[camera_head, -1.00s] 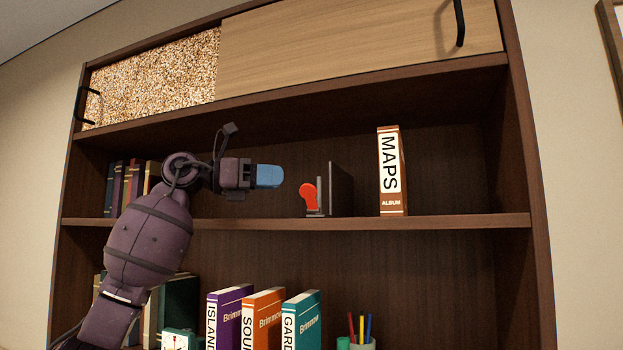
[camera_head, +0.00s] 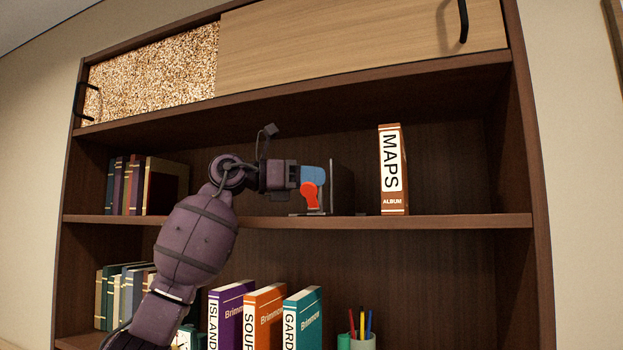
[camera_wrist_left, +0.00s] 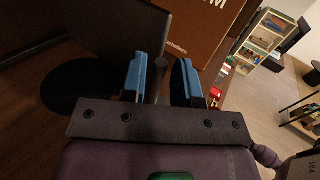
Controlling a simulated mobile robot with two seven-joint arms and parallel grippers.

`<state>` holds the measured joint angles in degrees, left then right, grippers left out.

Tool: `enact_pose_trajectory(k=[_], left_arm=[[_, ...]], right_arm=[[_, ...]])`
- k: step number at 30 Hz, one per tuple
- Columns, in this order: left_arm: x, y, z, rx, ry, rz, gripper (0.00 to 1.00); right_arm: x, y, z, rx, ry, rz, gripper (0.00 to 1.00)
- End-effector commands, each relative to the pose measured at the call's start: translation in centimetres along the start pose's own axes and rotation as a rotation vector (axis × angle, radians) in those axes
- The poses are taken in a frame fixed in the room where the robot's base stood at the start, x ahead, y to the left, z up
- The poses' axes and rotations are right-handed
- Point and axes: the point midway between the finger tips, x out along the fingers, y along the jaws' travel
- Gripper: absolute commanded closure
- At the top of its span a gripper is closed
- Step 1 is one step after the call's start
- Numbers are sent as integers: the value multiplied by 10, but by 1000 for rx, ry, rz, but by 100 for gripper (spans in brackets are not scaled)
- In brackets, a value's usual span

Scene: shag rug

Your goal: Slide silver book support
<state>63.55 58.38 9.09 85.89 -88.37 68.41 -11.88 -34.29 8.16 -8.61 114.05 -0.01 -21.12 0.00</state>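The book support is a thin dark grey upright panel (camera_head: 343,187) with a flat base on the middle shelf, left of the MAPS album. A red piece (camera_head: 312,189) is on its left side, and a bit of red also shows in the left wrist view (camera_wrist_left: 215,95). Contact cannot be told. My right gripper is out of view.
The MAPS album (camera_head: 391,170) stands upright right of the panel, with a gap. Several books (camera_head: 140,187) stand at the shelf's left end. The shelf right of the album is clear. Books (camera_head: 265,318) and a pen cup (camera_head: 362,341) are on the shelf below.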

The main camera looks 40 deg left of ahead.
Motion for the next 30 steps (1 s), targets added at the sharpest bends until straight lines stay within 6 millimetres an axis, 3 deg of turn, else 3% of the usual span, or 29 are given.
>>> enact_pose_trajectory(k=[1, 5, 14, 17, 25, 30], left_arm=[[0, 0, 0, 0, 0, 0, 80], [0, 0, 0, 0, 0, 0, 100], [-3, 2, 0, -1, 1, 2, 100], [-15, 12, 0, -2, 3, 6, 100], [-75, 50, 2, -4, 4, 7, 100], [-97, 65, 1, -2, 1, 4, 100]], right_arm=[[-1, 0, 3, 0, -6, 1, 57], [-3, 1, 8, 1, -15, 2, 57], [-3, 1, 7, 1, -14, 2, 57], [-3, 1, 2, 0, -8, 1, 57], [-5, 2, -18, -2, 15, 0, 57], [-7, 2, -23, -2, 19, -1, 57]])
